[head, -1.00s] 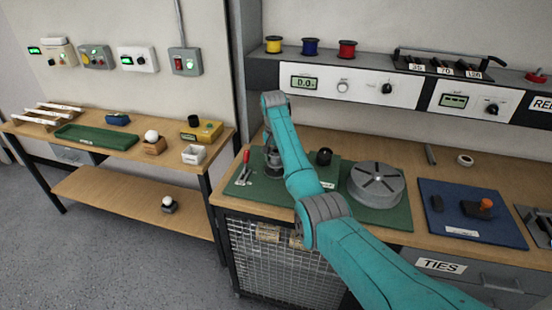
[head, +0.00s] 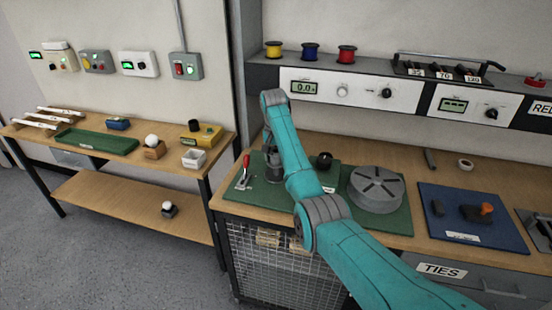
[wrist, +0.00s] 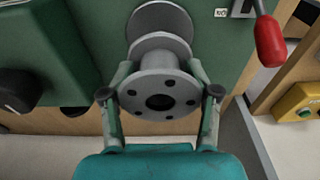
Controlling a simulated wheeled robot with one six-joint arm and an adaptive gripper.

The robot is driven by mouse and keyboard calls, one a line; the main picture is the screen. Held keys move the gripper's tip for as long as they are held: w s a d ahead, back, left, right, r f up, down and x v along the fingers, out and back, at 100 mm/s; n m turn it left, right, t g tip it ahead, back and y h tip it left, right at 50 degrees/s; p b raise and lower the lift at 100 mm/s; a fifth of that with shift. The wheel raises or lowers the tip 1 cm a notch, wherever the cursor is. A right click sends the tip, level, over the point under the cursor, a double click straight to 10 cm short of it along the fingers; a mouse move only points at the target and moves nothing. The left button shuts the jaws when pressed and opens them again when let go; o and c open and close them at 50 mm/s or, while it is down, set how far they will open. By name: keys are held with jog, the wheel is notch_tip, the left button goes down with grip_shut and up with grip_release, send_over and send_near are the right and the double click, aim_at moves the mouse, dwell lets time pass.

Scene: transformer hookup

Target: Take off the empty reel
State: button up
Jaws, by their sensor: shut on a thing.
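In the wrist view a bare grey reel (wrist: 145,86) has a round flange with several holes and a dark centre bore. No wire shows on it. My gripper (wrist: 160,70) is shut on the reel, one finger at each side. Behind it lies a second grey disc (wrist: 160,18) against the green mat; I cannot tell whether it is the reel's other flange or a part of a stand. In the head view my gripper (head: 272,160) is at the left end of the green mat (head: 335,178), mostly hidden by my arm.
A red-handled lever (head: 246,159) stands just left of my gripper, also in the wrist view (wrist: 270,42). A black knob (head: 324,159) and a grey slotted drum (head: 376,182) stand to the right. Full spools sit on the shelf above, including a blue one (head: 309,50).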

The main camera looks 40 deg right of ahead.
jog(key=shift+r, duration=1.5)
jog(key=shift+r, duration=2.4)
jog(key=shift+c, duration=0.2)
